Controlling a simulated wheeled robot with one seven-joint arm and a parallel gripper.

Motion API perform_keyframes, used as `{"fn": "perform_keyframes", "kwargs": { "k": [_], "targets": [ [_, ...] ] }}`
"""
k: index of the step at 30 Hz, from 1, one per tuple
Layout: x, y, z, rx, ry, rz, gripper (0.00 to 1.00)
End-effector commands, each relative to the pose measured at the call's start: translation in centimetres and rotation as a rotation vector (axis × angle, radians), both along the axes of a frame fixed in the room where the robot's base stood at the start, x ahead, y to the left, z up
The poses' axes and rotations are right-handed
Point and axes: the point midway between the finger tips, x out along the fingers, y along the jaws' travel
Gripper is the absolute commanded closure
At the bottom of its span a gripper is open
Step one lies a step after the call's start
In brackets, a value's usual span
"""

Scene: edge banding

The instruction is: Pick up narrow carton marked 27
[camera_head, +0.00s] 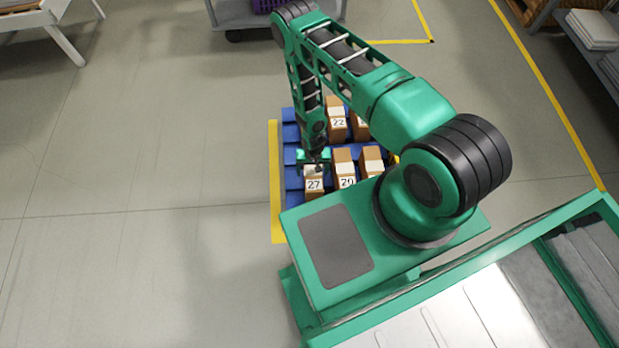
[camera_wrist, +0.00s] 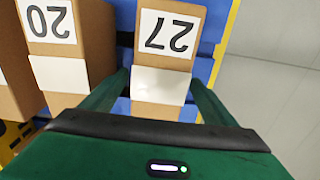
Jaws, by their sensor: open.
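The narrow carton marked 27 (camera_head: 314,185) is brown with a white label and stands at the near left end of the blue pallet (camera_head: 292,133). In the wrist view the carton marked 27 (camera_wrist: 163,52) shows its number upside down, with a blank white strip beside it. My gripper (camera_head: 313,161) is at the far side of this carton in the head view. In the wrist view my gripper (camera_wrist: 160,80) is open, with one finger on each side of the carton. Whether the fingers touch it cannot be told.
The carton marked 20 (camera_wrist: 70,45) stands close beside, with a narrow gap between; it also shows in the head view (camera_head: 345,183). The carton marked 22 (camera_head: 338,122) is farther back. Yellow floor tape (camera_head: 275,180) runs left of the pallet, with open floor beyond.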

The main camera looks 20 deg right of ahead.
Motion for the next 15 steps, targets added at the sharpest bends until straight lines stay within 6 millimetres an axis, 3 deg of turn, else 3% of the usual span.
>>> {"fn": "perform_keyframes", "kwargs": {
  "k": [10, 15],
  "targets": [
    [0.01, 0.05, -0.74, 0.001, 0.000, 0.000, 0.20],
    [0.02, 0.06, -0.74, 0.001, 0.000, 0.000, 0.60]
  ]
}}
